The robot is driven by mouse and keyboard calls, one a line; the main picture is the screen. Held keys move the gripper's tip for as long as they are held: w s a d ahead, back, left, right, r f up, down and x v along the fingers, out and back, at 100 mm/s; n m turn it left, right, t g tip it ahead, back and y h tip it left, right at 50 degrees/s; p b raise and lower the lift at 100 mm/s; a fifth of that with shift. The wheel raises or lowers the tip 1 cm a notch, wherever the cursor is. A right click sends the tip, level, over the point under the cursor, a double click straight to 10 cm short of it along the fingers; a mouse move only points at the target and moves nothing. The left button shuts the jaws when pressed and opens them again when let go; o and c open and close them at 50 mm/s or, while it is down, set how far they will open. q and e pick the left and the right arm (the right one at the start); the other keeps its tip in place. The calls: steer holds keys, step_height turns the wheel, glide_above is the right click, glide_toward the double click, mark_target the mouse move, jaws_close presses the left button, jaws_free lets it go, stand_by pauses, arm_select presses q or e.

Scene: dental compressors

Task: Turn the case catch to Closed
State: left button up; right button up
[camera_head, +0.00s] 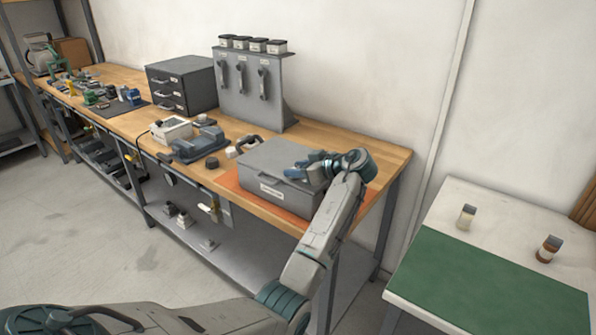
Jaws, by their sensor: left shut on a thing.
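The grey case (262,191) sits on an orange mat (228,183) near the right end of the wooden bench. It has a flat lid and a pale label on its front. My left arm reaches in from the lower left and bends back over the case's right side. My left gripper (297,171) is at the right part of the case, its jaws shut on the case catch. The jaws and wrist cover the catch, so its position cannot be read. My right gripper is not in view.
A grey upright panel (240,95) with handles stands behind the case. A drawer cabinet (182,82) and a blue-grey device (200,145) are to the left. A table with a green mat (485,285) and two small jars stands at right.

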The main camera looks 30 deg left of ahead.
arm_select(q)
steer(key=o, duration=1)
steer(key=b+v, duration=0.1)
steer(key=v, duration=0.2)
steer(key=b+v, duration=0.1)
steer(key=v, duration=0.2)
steer(key=shift+w+d+f, duration=0.1)
steer(key=shift+d+f, duration=0.05)
steer(key=shift+f, duration=0.05)
steer(key=shift+b+v, duration=0.5)
steer(key=shift+v, duration=1.8)
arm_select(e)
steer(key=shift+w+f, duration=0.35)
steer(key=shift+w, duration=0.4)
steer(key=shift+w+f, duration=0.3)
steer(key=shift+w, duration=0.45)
arm_select(q)
steer(key=shift+r, duration=0.15)
